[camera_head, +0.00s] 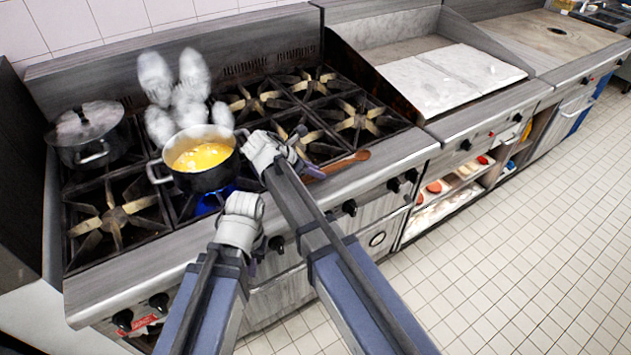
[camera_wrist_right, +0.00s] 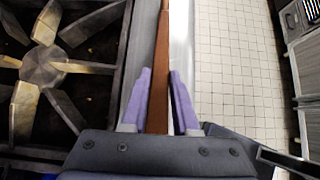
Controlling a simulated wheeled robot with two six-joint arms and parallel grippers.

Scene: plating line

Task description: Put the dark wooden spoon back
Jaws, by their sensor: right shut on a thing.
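The dark wooden spoon (camera_head: 342,165) lies along the stove's front ledge, its bowl end pointing right in the head view. In the right wrist view the spoon's brown shaft (camera_wrist_right: 162,75) runs between the two purple fingers. My right gripper (camera_head: 302,166) is shut on the spoon; the wrist view shows its fingers (camera_wrist_right: 160,100) on both sides of the shaft. I cannot tell whether the spoon touches the ledge. My left gripper (camera_head: 252,266) is low in front of the stove, mostly hidden by its own wrist, and its fingers are not clear.
A steaming pot of yellow food (camera_head: 203,160) stands on a lit burner left of my right gripper. A lidded pot (camera_head: 90,135) stands at the far left. Empty burner grates (camera_head: 357,118) lie behind the spoon. A griddle (camera_head: 450,75) is to the right. The tiled floor (camera_head: 530,220) is clear.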

